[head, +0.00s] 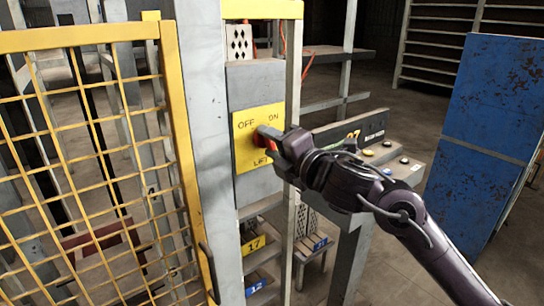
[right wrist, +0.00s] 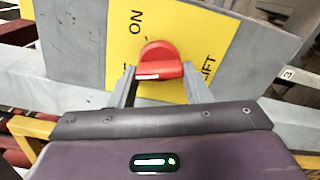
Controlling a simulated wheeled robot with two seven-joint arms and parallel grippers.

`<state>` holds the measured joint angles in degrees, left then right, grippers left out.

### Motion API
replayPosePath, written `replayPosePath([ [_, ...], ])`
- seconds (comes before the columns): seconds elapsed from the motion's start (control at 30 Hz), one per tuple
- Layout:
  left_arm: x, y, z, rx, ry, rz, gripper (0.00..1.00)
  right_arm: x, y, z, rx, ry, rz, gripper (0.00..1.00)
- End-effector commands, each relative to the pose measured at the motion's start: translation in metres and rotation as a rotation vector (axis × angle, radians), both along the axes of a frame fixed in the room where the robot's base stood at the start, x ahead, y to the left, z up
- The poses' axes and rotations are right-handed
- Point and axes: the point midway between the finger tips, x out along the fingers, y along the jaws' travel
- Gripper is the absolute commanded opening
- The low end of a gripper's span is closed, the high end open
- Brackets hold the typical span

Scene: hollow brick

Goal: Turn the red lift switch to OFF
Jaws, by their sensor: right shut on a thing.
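The red lift switch (head: 265,135) is a knob on a yellow plate (head: 243,162) lettered OFF at upper left, ON at upper right and LIFT below. The plate is on a grey panel. My right gripper (head: 272,143) reaches it from the right and covers part of the knob. In the right wrist view, the red switch (right wrist: 159,58) sits between the two fingers, which are shut on its handle. A white mark shows on the handle, but I cannot tell which label it points to. My left gripper is not in view.
A yellow mesh gate (head: 85,160) and a grey post (head: 203,130) stand left of the switch. A console (head: 385,155) with buttons lies behind my right arm. A blue panel (head: 495,125) stands at right. Numbered bins (head: 253,245) are below.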

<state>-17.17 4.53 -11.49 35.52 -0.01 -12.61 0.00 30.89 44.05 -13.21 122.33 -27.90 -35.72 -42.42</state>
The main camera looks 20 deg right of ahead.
Motion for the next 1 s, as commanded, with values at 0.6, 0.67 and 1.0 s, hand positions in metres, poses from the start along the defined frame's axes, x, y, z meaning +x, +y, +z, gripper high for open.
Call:
replayPosePath([
  [0.6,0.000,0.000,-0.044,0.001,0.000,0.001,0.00,0.001,-0.001,-0.006,-0.398,-0.139,0.001,0.21],
  [0.67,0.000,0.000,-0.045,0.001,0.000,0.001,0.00,0.001,-0.001,-0.005,-0.415,-0.146,0.002,0.21],
  [1.0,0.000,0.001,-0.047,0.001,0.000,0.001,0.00,0.001,-0.001,-0.005,-0.451,-0.158,0.003,0.21],
])
